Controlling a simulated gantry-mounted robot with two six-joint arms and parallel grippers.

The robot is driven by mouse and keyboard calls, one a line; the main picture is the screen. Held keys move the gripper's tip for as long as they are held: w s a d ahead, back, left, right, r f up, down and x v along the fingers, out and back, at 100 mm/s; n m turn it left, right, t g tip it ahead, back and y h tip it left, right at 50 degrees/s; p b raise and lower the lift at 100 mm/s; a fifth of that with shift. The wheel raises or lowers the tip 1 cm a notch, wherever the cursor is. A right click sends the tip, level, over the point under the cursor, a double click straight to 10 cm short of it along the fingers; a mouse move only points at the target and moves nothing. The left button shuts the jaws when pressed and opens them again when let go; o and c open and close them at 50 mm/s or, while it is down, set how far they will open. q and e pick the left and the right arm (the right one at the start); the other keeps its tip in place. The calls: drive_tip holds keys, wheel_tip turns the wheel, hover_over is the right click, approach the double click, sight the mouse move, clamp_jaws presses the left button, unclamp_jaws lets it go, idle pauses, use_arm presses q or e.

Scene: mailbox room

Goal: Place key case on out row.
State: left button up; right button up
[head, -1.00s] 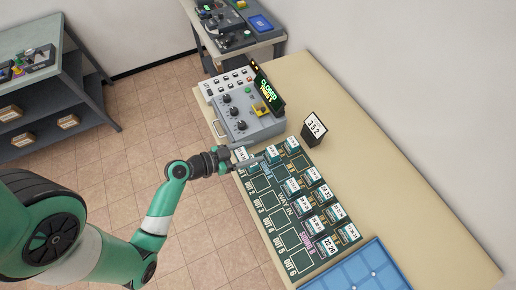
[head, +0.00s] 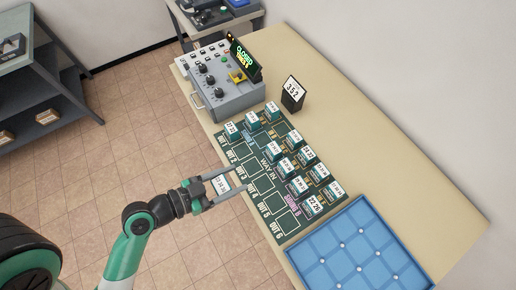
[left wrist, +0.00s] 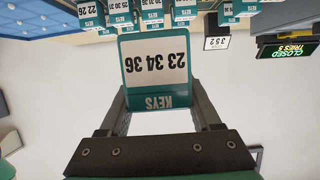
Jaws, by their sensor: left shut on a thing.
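My left gripper (head: 236,181) is shut on a key case (head: 221,184) at the left edge of the green board (head: 258,178), near the OUT 3 and OUT 4 labels. In the left wrist view the held key case (left wrist: 158,62) is teal with a white label, upside down in the picture, showing the numbers 23 34 36 and KEYS. One key case (head: 232,131) stands by the OUT 1 row. Several other cases stand on the board's right part, such as one (head: 315,205) low down. The lower OUT boxes look empty. My right gripper is out of view.
A grey control box (head: 222,88) with a CLOSED display (head: 244,58) stands above the board. A black stand reading 352 (head: 292,93) is to its right. A blue padded tray (head: 357,250) lies below the board. The table's right side is clear.

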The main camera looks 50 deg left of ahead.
use_arm(q)
drive_tip(key=w+a+f+b, duration=0.1)
drive_tip(key=w+f, duration=0.2)
drive_tip(key=w, duration=0.1)
drive_tip(key=w+a+f+b, duration=0.1)
drive_tip(key=w+a+f, duration=0.1)
drive_tip(key=w+f, duration=0.1)
drive_tip(key=w+a+f+b, duration=0.1)
drive_tip(key=w+f, duration=0.2)
drive_tip(key=w, duration=0.2)
drive_tip(key=shift+w+a+f+b, duration=0.1)
drive_tip(key=shift+w+a+b, duration=0.05)
drive_tip(key=shift+w+b, duration=0.15)
drive_tip(key=shift+w+f, duration=0.1)
drive_tip(key=shift+w, duration=0.1)
drive_tip(key=shift+w+a+f, duration=0.1)
drive_tip(key=shift+w+f, duration=0.05)
drive_tip(key=shift+f, duration=0.15)
drive_tip(key=shift+f+b, duration=0.95)
drive_tip(key=shift+f, duration=0.65)
drive_tip(key=o, duration=1.4)
drive_tip(key=shift+o, duration=0.2)
